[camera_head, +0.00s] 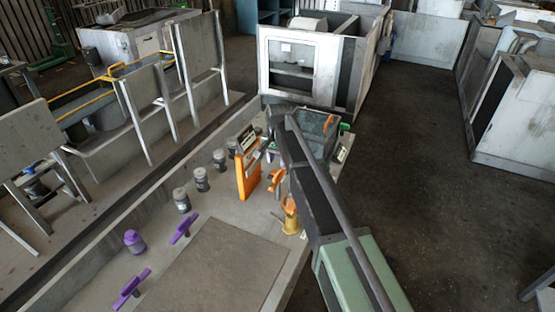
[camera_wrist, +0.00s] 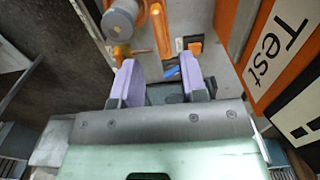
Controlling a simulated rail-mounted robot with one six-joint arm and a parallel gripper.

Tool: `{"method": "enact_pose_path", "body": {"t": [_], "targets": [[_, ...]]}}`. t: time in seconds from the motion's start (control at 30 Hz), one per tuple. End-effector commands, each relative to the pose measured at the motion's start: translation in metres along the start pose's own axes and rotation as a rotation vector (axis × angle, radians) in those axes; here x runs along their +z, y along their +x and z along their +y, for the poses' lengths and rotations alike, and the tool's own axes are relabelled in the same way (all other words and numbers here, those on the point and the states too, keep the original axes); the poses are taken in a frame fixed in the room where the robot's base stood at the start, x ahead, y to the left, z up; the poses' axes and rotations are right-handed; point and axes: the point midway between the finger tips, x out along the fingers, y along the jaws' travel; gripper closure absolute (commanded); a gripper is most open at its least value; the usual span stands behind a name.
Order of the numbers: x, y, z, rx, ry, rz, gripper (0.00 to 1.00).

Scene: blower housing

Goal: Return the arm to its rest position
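My gripper (camera_wrist: 158,68) shows in the wrist view with its two purple fingers apart and nothing held between them. In the head view my arm reaches from the bottom right up over the bench, and its end is near the orange panel (camera_head: 247,178); the fingers are hard to make out there. In the wrist view the orange panel, marked "Test" (camera_wrist: 283,40), is to the right of the fingers. An orange-handled part (camera_wrist: 160,30) and a small orange and black item (camera_wrist: 190,43) lie beyond the fingertips.
Several grey cylinders (camera_head: 201,180), a purple knob (camera_head: 134,242) and purple handles (camera_head: 183,229) stand on the bench (camera_head: 95,270). A yellow and orange valve (camera_head: 290,215) is beside my arm. A white cabinet (camera_head: 300,65) stands behind. The floor at right (camera_head: 430,120) is clear.

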Motion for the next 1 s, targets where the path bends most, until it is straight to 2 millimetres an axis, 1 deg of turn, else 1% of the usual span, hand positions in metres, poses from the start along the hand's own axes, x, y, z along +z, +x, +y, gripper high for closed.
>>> {"method": "enact_pose_path", "body": {"t": [0.03,0.1,0.17,0.63,0.7,0.73,0.77,0.8,0.87,0.9,0.97,1.0], "targets": [[0.000,-0.025,0.000,0.000,0.000,0.000,0.61],[0.000,-0.035,0.000,0.000,0.000,0.000,0.61],[0.000,-0.039,0.000,0.000,0.000,0.000,0.61],[0.000,-0.037,0.000,0.000,-0.006,0.000,0.61],[0.000,-0.037,0.000,0.000,-0.066,0.000,0.61],[0.006,-0.037,0.004,0.000,-0.119,0.000,0.61],[0.022,-0.037,0.017,0.000,-0.189,0.000,0.61],[0.045,-0.037,0.040,0.001,-0.264,0.000,0.61],[0.079,-0.037,0.081,0.001,-0.360,0.000,0.61],[0.102,-0.037,0.111,0.001,-0.412,0.000,0.61],[0.135,-0.037,0.155,0.001,-0.472,0.000,0.61],[0.156,-0.037,0.181,0.001,-0.499,0.000,0.61]]}}
